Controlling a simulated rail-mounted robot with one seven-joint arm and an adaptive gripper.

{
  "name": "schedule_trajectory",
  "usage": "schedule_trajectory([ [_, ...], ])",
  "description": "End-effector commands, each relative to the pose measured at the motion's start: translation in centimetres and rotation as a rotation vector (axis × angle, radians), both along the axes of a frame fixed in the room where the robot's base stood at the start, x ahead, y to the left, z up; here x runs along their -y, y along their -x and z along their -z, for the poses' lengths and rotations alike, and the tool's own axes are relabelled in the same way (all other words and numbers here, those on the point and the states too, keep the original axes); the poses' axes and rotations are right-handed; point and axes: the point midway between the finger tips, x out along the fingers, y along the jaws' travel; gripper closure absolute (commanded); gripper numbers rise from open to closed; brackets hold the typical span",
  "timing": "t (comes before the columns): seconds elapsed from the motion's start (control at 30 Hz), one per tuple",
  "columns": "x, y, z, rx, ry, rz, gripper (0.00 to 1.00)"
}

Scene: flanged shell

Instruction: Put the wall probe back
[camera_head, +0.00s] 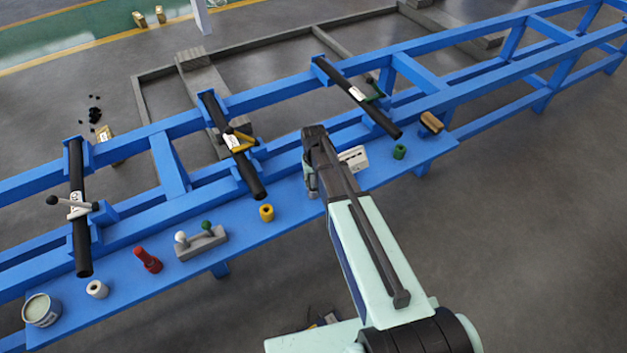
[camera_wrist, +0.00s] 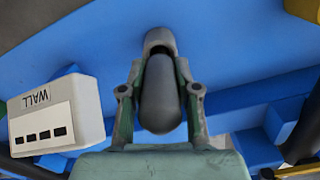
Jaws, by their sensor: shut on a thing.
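In the wrist view, my gripper (camera_wrist: 160,78) is shut on a dark grey, round-ended piece (camera_wrist: 160,98) with a lighter grey part at its far end, which looks like the wall probe. Blue bench surface lies behind it; whether it touches the bench cannot be told. A white box marked WALL (camera_wrist: 56,115), with a row of dark marks, is to its left. In the head view, my gripper (camera_head: 312,180) is over the blue bench (camera_head: 290,208), just left of the white box (camera_head: 354,157).
Along the bench stand a yellow ring (camera_head: 266,212), a grey block (camera_head: 203,243) with white and green knobs, a red tool (camera_head: 148,260), a white roll (camera_head: 97,289), a tin (camera_head: 41,309) and a green ring (camera_head: 399,151). Black tubes (camera_head: 245,175) lie across the blue frame.

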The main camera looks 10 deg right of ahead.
Motion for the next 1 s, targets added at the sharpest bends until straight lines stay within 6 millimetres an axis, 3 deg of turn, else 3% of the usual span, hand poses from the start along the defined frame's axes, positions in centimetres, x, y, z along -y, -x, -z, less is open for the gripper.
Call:
schedule_trajectory([
  [0.17, 0.0, 0.0, 0.4, -0.001, 0.0, 0.0, 1.0],
  [0.2, 0.0, 0.0, 0.4, -0.001, 0.0, 0.0, 0.66],
  [0.27, 0.0, 0.0, 0.3, -0.001, 0.0, 0.0, 0.44],
  [0.73, 0.0, 0.0, -0.4, 0.0, 0.0, 0.0, 0.44],
  [1.0, 0.0, 0.0, -4.0, 0.003, 0.0, 0.0, 0.44],
])
